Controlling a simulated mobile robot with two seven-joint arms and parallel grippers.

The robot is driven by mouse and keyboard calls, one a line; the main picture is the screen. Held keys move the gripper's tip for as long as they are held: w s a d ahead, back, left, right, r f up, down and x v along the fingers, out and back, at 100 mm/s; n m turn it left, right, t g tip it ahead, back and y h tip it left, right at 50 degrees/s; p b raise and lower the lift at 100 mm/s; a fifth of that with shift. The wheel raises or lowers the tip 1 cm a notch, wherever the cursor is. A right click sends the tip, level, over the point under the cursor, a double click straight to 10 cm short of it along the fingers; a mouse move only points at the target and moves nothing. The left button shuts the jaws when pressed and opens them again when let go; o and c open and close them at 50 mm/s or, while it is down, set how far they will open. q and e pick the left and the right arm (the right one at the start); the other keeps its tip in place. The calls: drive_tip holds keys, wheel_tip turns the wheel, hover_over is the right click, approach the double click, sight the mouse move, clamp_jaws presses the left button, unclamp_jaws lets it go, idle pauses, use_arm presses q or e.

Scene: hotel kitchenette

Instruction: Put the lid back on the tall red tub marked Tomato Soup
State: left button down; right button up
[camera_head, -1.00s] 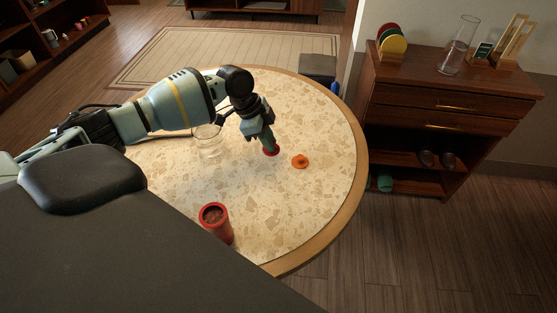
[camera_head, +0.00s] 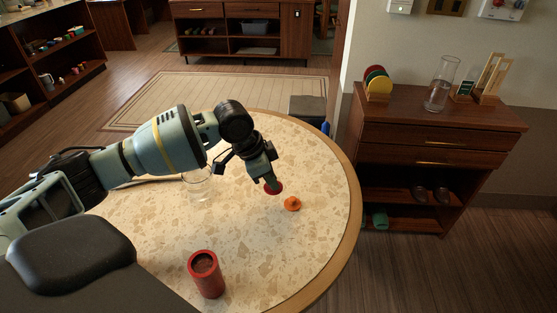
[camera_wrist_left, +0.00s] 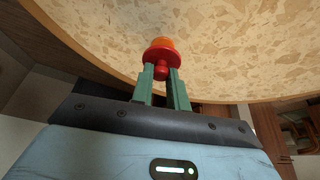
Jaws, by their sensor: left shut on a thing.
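The tall red tub (camera_head: 207,279) stands upright and open on the round table, near its front in the head view, with dark contents; its marking cannot be read. My left gripper (camera_head: 270,183) is over the table, behind and right of the tub. It is shut on the knob of the red lid (camera_head: 275,190), which also shows between the fingertips (camera_wrist_left: 160,72) in the left wrist view, its disc (camera_wrist_left: 157,54) beyond them. I cannot tell whether the lid is clear of the table. My right gripper is not in view.
A clear glass vessel (camera_head: 199,186) stands on the table (camera_head: 325,220) behind my left forearm. The table's front right is bare. A wooden cabinet (camera_head: 420,135) stands to the right.

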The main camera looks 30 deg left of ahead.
use_arm(q)
drive_tip(key=s+d+r+n+t+y, duration=0.1)
drive_tip(key=s+d+r+n+y, duration=0.2)
drive_tip(key=s+d+r+n, duration=0.4)
drive_tip(key=s+d+n, duration=0.1)
drive_tip(key=s+n, duration=0.1)
drive_tip(key=shift+s+d+r, duration=0.15)
drive_tip(key=shift+s+r, duration=0.1)
drive_tip(key=shift+s, duration=0.15)
drive_tip(key=shift+d, duration=0.1)
